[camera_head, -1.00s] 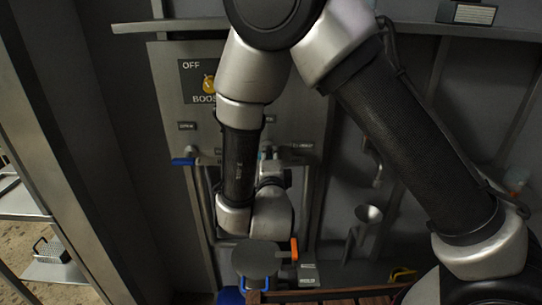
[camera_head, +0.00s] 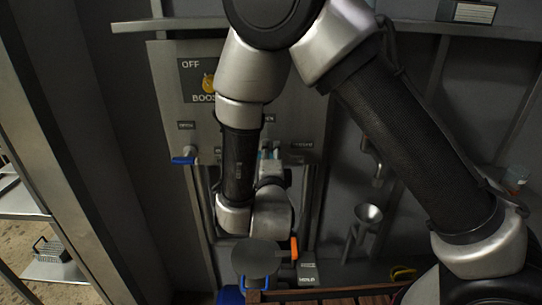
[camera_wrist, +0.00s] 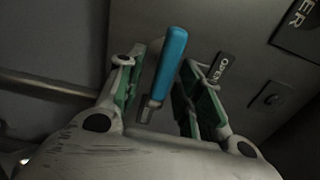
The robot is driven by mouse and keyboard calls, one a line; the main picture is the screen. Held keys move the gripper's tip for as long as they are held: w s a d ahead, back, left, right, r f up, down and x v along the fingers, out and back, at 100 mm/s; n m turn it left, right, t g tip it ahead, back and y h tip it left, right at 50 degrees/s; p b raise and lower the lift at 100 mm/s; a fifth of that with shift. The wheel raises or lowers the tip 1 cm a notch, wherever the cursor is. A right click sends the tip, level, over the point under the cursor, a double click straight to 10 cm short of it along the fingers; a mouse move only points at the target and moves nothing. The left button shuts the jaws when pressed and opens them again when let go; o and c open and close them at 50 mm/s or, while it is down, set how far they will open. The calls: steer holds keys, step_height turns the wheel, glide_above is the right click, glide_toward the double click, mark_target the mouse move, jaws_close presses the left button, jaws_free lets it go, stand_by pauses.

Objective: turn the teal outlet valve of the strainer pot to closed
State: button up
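The teal valve handle (camera_wrist: 170,62) is a straight lever, standing up between my two fingers in the wrist view. My gripper (camera_wrist: 158,72) is open around it, with a finger on each side and gaps between the handle and the green pads. In the head view, my gripper (camera_head: 271,168) is at the lower part of the panel, partly behind my own wrist. The strainer pot cannot be made out clearly.
A blue lever (camera_head: 184,160) is on the panel's left, below a label. An orange handle (camera_head: 294,248) stands beside a round grey lid (camera_head: 257,259). A metal funnel (camera_head: 367,214) is at right. A horizontal pipe (camera_wrist: 45,85) crosses the left of the wrist view.

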steer(key=s, duration=1.2)
steer(key=shift+a, duration=0.2)
